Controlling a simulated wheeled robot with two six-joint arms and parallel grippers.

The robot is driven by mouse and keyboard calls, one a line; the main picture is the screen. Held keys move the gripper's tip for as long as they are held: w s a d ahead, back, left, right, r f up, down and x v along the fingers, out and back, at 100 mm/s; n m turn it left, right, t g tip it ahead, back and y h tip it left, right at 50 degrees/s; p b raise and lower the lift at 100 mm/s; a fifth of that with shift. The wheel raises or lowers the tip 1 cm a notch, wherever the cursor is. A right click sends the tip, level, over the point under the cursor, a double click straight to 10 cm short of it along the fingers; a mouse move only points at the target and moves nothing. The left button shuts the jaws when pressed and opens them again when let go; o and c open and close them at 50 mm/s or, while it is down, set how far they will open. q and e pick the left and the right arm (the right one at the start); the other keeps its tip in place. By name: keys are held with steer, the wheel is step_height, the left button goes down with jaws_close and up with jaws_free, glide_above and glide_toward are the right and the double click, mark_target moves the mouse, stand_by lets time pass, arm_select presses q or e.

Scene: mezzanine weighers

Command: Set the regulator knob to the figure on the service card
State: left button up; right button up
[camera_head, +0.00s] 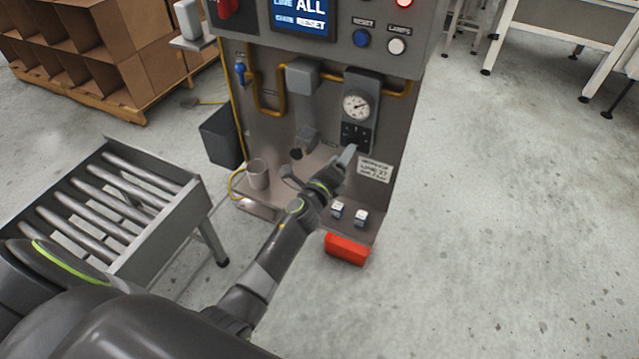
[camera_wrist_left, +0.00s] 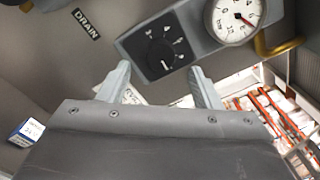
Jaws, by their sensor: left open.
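The regulator knob (camera_head: 354,132) is black, set in a dark dial plate under a round white gauge (camera_head: 357,105). In the left wrist view the knob (camera_wrist_left: 160,55) shows printed marks around it; I cannot read its figure. The white service card (camera_head: 375,169) is on the machine, below and right of the knob; its print is too small to read surely. My left gripper (camera_head: 318,166) is open and empty, just below the knob. In the left wrist view its fingertips (camera_wrist_left: 160,72) stand either side of the knob's lower edge, apparently apart from it. My right gripper is out of view.
A ledge of the machine holds a grey cup (camera_head: 258,174) and two small boxes (camera_head: 337,210). A red block (camera_head: 346,249) sits beneath. Yellow pipe (camera_head: 400,91) runs beside the gauge. A roller conveyor (camera_head: 170,190) stands left; open floor lies right.

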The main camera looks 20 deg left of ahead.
arm_select(q)
steer(key=s+p, duration=0.1)
steer(key=s, duration=1.1)
steer(key=shift+s+a+f, duration=0.15)
steer(key=shift+a, duration=0.25)
steer(key=shift+f, duration=0.1)
steer(key=s+a+f+n+g+y+p, duration=0.1)
steer(key=s+a+f+n+g+p, duration=0.2)
steer(key=s+f+n, duration=0.65)
steer(key=s+a+f+n+g+y+p, duration=0.15)
steer(key=s+f+n+g, duration=0.3)
steer(key=f, duration=1.05)
steer(key=s+a+f+n+g, duration=0.1)
steer(key=s+f+n+g, duration=0.2)
steer(key=s, duration=0.7)
steer(key=s+a+f+n+g+p, duration=0.1)
steer(key=s+f+n+g, duration=0.2)
steer(key=s, duration=0.7)
steer(key=s+a+f+n+g+p, duration=0.1)
steer(key=s+a+f+n+g, duration=0.1)
steer(key=s+f+n, duration=0.4)
steer(key=s+f+g, duration=0.1)
steer(key=s, duration=0.3)
steer(key=shift+g, duration=0.35)
